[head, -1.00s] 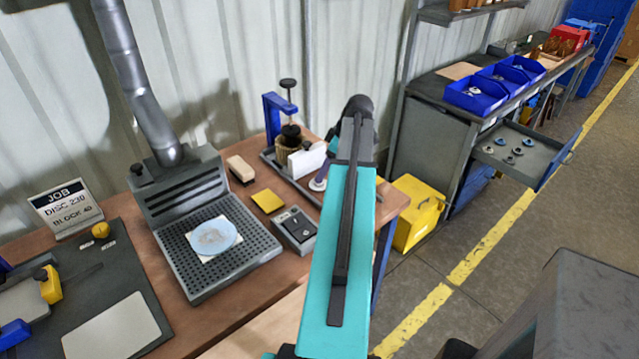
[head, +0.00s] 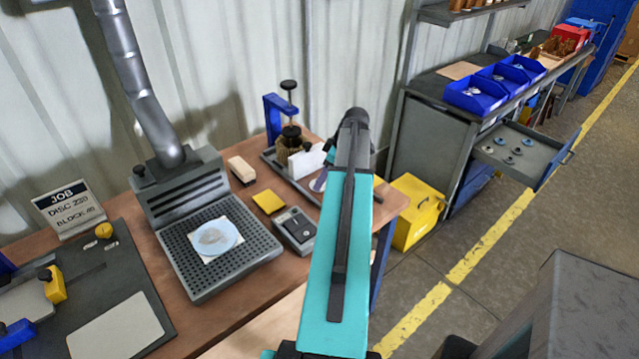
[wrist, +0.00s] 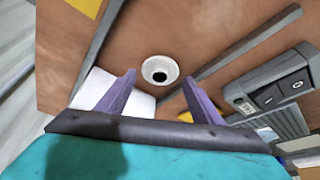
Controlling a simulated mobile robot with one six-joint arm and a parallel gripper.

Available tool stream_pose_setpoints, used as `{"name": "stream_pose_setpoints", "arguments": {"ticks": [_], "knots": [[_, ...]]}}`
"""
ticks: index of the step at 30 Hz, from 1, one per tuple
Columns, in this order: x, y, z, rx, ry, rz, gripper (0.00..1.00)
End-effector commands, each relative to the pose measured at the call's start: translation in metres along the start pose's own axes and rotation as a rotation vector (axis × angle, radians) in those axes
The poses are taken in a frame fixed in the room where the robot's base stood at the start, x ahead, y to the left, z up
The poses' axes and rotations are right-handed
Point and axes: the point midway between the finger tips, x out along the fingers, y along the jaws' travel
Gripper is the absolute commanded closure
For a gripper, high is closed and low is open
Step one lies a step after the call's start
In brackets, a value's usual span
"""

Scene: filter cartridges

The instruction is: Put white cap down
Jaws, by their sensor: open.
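The white cap (wrist: 160,70) shows in the wrist view as a small white ring with a dark centre, on a brown surface. My gripper (wrist: 160,80) is open, with its two purple fingers apart. In the picture the cap lies between and just beyond the fingertips, with brown surface showing around it. I see no finger touching it.
A white block (wrist: 138,103) is behind the left finger. In the head view, the clamp stand (head: 273,118), yellow pad (head: 268,202) and perforated grey unit (head: 190,262) stand left of my arm.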

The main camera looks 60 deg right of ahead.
Motion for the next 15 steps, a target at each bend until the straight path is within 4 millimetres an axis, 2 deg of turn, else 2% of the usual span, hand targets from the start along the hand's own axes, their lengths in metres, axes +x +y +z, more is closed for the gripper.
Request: {"name": "stream_pose_setpoints", "arguments": {"ticks": [7, 15], "knots": [[0.019, 0.0, 0.0, 0.001, 0.0, -0.002, 0.4], [0.025, 0.001, 0.001, 0.001, 0.0, 0.001, 0.4]]}}
